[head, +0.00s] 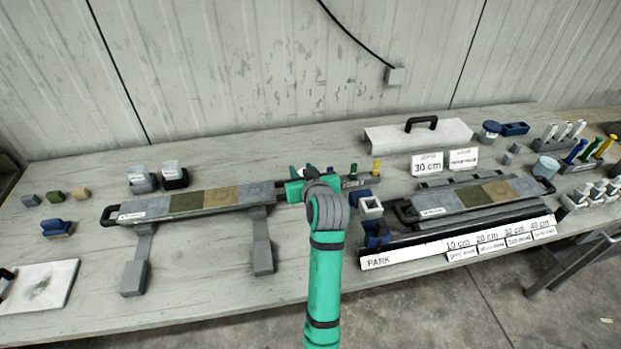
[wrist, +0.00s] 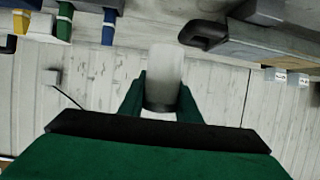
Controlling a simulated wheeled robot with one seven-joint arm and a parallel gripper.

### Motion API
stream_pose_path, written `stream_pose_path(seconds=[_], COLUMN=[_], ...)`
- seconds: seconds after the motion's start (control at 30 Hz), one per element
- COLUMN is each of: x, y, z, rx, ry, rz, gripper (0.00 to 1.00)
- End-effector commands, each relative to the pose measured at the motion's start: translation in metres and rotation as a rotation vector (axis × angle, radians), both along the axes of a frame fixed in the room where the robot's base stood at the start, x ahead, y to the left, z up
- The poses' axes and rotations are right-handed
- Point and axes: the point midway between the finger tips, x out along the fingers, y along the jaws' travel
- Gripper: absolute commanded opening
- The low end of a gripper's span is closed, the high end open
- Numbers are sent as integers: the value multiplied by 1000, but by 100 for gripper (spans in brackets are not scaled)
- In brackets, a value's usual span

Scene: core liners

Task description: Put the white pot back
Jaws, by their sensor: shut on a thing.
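My gripper (head: 312,174) is at the right end of the long left core tray (head: 150,208) in the head view. In the wrist view my gripper (wrist: 163,95) is shut on a whitish, rounded pot (wrist: 164,72), with a green finger on each side of it. The pot looks clear of the bench, though its height is hard to tell. In the head view the pot is hidden behind my gripper and wrist.
A blue-and-white square holder (head: 370,207) is close by. The right core tray (head: 440,207) lies behind the PARK ruler (head: 400,257).

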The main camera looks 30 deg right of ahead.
Motion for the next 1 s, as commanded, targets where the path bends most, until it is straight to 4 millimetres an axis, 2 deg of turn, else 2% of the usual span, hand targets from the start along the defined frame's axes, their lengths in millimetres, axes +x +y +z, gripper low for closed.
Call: stream_pose_path(seconds=[0.13, 0.2, 0.4, 0.67, 0.9, 1.0], x=[28, 36, 57, 67, 69, 69], y=[-15, -20, -32, -37, -37, -37], z=[-14, -29, -56, -70, -99, -103], rx=[1, 3, 1, 1, 0, -1], ry=[2, 4, 0, 0, 1, -2], rz=[-1, -1, -2, -1, -1, -1], gripper=[2, 2, 2, 2, 2, 2])
